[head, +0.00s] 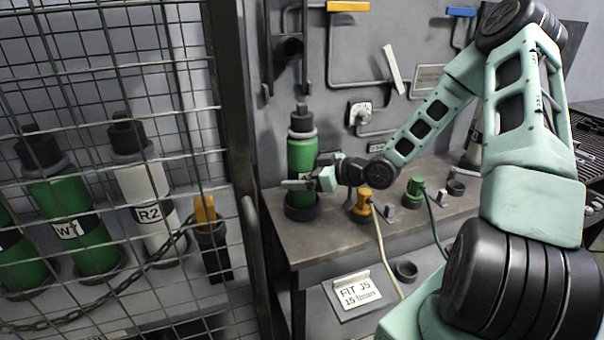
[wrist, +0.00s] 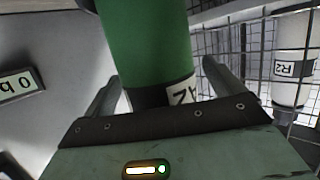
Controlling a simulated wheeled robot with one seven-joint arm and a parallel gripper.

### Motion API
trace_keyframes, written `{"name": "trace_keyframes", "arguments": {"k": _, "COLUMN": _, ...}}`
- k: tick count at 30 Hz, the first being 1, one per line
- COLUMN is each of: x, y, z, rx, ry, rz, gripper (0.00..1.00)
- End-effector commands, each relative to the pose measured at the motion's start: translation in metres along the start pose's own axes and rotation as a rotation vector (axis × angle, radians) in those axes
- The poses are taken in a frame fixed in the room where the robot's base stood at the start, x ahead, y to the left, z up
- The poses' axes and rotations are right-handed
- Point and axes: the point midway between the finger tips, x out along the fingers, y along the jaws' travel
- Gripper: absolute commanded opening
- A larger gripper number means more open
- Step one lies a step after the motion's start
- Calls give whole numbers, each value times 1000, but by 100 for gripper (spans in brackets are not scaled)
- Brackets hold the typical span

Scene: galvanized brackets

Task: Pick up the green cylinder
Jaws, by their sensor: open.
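The green cylinder (head: 301,156) stands upright on the left end of the grey workbench, with a black cap on top and a black ring at its base. My gripper (head: 306,176) is at its lower part, with one finger passing in front of it. In the wrist view the green cylinder (wrist: 150,42) rises between the two spread fingers of my gripper (wrist: 163,85), with a partly seen white label on its lower right. The jaws are open around it. I cannot tell whether either finger touches it.
A wire mesh cage (head: 110,120) stands left of the bench, holding other green cylinders (head: 75,215) and a white R2 cylinder (head: 148,195). An orange plug (head: 362,203) and a green plug (head: 415,188) with cables sit right of my gripper. A grey wall panel (head: 335,75) with brackets is behind.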

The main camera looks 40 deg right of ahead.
Motion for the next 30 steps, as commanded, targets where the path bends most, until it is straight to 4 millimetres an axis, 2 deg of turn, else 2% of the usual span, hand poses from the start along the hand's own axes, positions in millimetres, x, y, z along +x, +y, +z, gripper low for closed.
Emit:
{"name": "trace_keyframes", "arguments": {"k": 6, "x": 2, "y": 0, "z": 0, "rx": 0, "ry": 0, "rz": 1, "gripper": 93}}
{"name": "trace_keyframes", "arguments": {"k": 7, "x": 2, "y": 0, "z": 0, "rx": 0, "ry": 0, "rz": 1, "gripper": 91}}
{"name": "trace_keyframes", "arguments": {"k": 15, "x": 1, "y": 0, "z": 0, "rx": 0, "ry": 0, "rz": 1, "gripper": 16}}
{"name": "trace_keyframes", "arguments": {"k": 17, "x": 1, "y": 0, "z": 0, "rx": 0, "ry": 0, "rz": 1, "gripper": 0}}
{"name": "trace_keyframes", "arguments": {"k": 26, "x": 0, "y": 1, "z": -6, "rx": -4, "ry": 7, "rz": 1, "gripper": 0}}
{"name": "trace_keyframes", "arguments": {"k": 30, "x": -3, "y": 1, "z": -19, "rx": -7, "ry": 8, "rz": 2, "gripper": 0}}
